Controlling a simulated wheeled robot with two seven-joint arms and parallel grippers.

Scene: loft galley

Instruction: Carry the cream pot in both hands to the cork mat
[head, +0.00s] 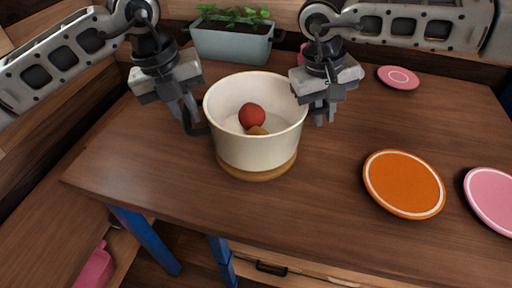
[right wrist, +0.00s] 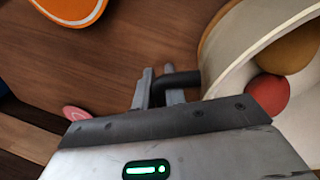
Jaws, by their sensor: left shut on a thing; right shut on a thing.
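The cream pot (head: 230,150) is upright near the middle of the table, with a red round item (head: 252,116) and a brownish one (head: 257,131) inside. A round tan disc, which looks like the cork mat (head: 258,174), shows directly under the pot; I cannot tell whether they touch. My left gripper (head: 187,116) is shut on the pot's dark left handle (head: 194,130). My right gripper (head: 322,112) is shut on the opposite handle, mostly hidden in the head view. That dark handle (right wrist: 183,80) shows between its fingers in the right wrist view.
An orange disc (head: 403,183) and a pink disc (head: 492,200) lie to the right. A smaller pink disc (head: 398,77) lies at the back right. A grey planter (head: 232,45) stands behind the pot. The table's front left is clear up to its edge.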

